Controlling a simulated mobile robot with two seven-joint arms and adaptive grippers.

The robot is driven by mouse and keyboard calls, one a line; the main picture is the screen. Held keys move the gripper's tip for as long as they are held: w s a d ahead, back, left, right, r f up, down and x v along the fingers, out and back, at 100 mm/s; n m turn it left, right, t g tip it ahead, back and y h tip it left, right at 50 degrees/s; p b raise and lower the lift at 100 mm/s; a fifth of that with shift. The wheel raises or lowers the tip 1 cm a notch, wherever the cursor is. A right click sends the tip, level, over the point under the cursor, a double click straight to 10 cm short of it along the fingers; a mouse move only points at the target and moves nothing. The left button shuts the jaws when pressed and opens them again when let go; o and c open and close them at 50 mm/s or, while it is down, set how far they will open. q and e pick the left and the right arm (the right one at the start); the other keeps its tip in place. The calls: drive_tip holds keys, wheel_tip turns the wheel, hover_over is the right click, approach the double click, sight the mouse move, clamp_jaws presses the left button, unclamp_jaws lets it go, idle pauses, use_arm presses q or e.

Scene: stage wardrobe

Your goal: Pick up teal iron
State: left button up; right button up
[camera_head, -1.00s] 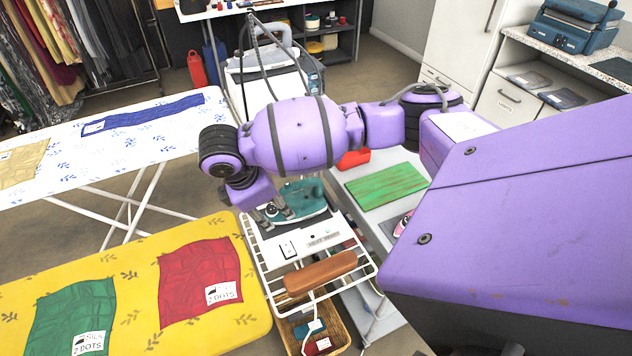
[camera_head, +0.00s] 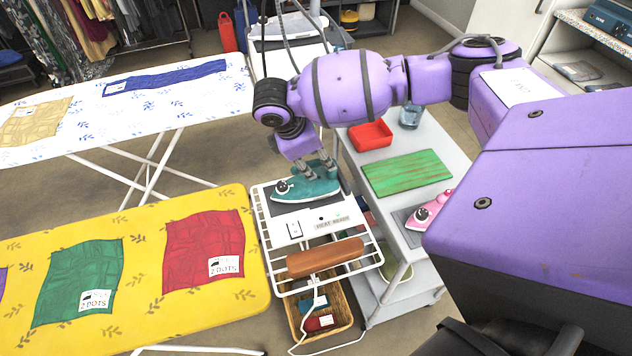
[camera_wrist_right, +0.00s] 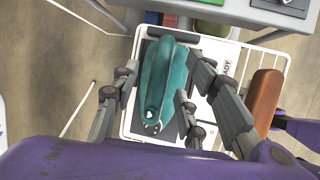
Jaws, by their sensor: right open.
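The teal iron (camera_head: 308,186) rests on the dark pad of a white wire rack in the head view. In the right wrist view the teal iron (camera_wrist_right: 163,78) lies lengthwise between the fingers. My right gripper (camera_head: 316,170) is open and reaches down over the iron's handle, with its fingers on either side of it. The right wrist view shows the right gripper (camera_wrist_right: 160,85) with a finger on each side of the iron; I cannot tell whether they touch it. My left gripper is not in view.
The wire rack (camera_head: 262,232) holds a brown wooden block (camera_head: 325,257) in front of the iron. A grey cart (camera_head: 440,165) at right holds a red tray (camera_head: 370,135), a green board (camera_head: 407,173) and a pink iron (camera_head: 430,210). A yellow ironing board (camera_head: 150,225) is at left.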

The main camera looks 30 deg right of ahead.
drive_tip(key=shift+x, duration=0.8)
drive_tip(key=shift+c, duration=0.5)
clamp_jaws()
drive_tip(key=shift+w, duration=0.1)
drive_tip(key=shift+r, duration=0.15)
